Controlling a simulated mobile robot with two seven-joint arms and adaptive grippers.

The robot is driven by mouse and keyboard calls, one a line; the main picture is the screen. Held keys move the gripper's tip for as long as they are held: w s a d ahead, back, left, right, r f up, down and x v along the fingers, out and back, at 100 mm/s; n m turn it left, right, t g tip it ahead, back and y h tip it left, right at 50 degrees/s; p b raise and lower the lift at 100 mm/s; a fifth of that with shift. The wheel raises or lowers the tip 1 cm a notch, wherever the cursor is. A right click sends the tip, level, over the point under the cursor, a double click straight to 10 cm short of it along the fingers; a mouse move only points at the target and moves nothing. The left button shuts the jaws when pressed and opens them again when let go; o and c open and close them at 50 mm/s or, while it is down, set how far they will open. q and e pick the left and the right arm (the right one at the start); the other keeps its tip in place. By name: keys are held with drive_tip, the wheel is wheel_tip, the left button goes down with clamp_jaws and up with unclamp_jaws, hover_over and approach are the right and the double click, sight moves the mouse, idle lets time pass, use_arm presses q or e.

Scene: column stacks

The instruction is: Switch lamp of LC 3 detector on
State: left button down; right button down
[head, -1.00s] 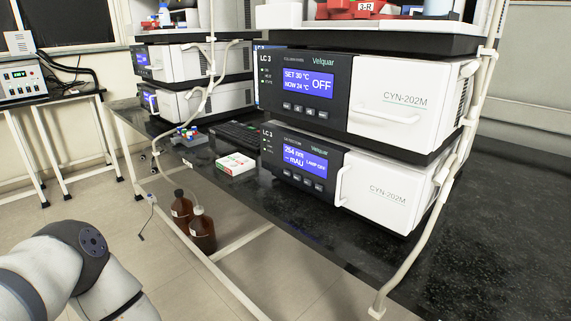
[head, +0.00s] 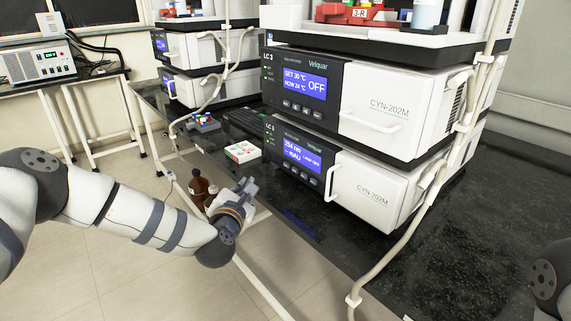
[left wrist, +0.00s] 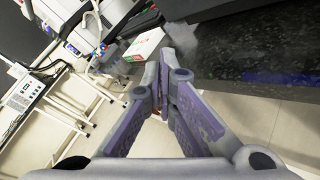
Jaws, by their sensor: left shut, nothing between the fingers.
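The LC 3 detector (head: 358,190) is the lower white unit of the near stack, with a dark front panel. Its blue screen (head: 294,152) reads 254 nm, mAU dashes and LAMP OFF. A row of small buttons (head: 301,174) lies under the screen. My left gripper (head: 248,186) is shut and empty, in front of and to the left of the detector panel, near the bench's front edge and apart from the buttons. Its closed fingers also show in the left wrist view (left wrist: 164,68). My right gripper is out of view; only part of that arm shows at lower right.
The upper LC 3 unit (head: 385,110) shows SET 30, NOW 24 and OFF. A small white box (head: 243,152) lies on the black bench left of the detector. Brown bottles (head: 199,187) stand below the bench edge. A pale tube (head: 398,245) runs down the stack's right side.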

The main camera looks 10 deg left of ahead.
sight(287, 165)
use_arm(q)
drive_tip(key=shift+f, duration=0.15)
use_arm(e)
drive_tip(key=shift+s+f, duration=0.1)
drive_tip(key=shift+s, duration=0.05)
